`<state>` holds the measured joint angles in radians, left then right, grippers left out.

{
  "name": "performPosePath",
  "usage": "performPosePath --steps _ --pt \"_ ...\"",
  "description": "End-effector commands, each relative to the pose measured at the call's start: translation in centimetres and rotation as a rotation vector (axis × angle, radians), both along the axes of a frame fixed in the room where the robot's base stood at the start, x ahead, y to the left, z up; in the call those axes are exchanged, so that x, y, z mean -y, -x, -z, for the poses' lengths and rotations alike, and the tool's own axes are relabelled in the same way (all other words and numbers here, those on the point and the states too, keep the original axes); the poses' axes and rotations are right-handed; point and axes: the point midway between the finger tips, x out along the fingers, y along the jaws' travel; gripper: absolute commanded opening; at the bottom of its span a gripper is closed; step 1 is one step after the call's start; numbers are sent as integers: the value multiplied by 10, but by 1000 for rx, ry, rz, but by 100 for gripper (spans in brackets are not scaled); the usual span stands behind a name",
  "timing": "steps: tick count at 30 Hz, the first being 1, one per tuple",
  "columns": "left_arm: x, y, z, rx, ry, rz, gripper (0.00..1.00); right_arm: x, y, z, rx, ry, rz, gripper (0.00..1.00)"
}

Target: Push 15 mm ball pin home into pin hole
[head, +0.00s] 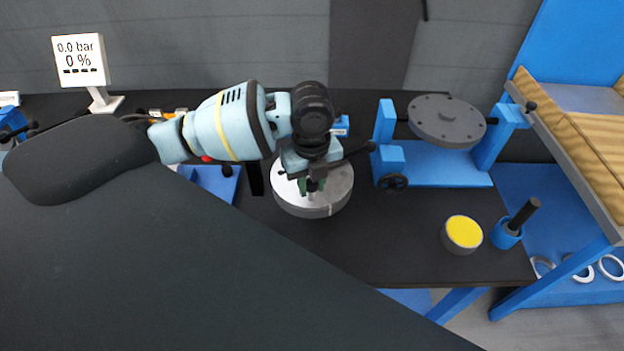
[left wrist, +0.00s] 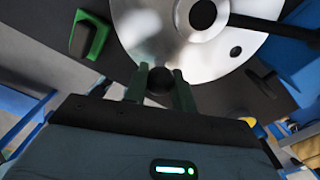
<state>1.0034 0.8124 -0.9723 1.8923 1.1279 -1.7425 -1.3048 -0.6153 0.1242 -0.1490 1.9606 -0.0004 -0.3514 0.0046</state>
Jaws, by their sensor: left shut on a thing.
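The ball pin (left wrist: 160,79) shows in the left wrist view as a dark round knob between the two green fingertips. My left gripper (left wrist: 161,88) is shut on it at the rim of a round silver flanged part (left wrist: 150,28). The pin's lower end is hidden, so I cannot tell how deep it sits in a hole. A small dark hole (left wrist: 235,51) shows in the flange, beside a large dark central opening (left wrist: 203,15). In the head view my left gripper (head: 312,187) is over the silver part (head: 335,190). My right gripper is not in view.
A blue stand (head: 435,167) with a grey disc (head: 447,119) is to the right. A yellow-topped cylinder (head: 463,233) and a blue cup with a dark rod (head: 507,234) stand at the front right. A pressure display (head: 80,60) stands at the back left. The black bench (head: 400,245) is clear in front.

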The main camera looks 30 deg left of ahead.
Motion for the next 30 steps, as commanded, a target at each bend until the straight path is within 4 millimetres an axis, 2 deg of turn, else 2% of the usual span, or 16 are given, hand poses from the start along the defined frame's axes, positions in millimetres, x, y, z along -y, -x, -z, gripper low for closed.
performPosePath --steps 30 --pt "0 0 22 -1 -1 0 2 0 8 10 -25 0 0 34"
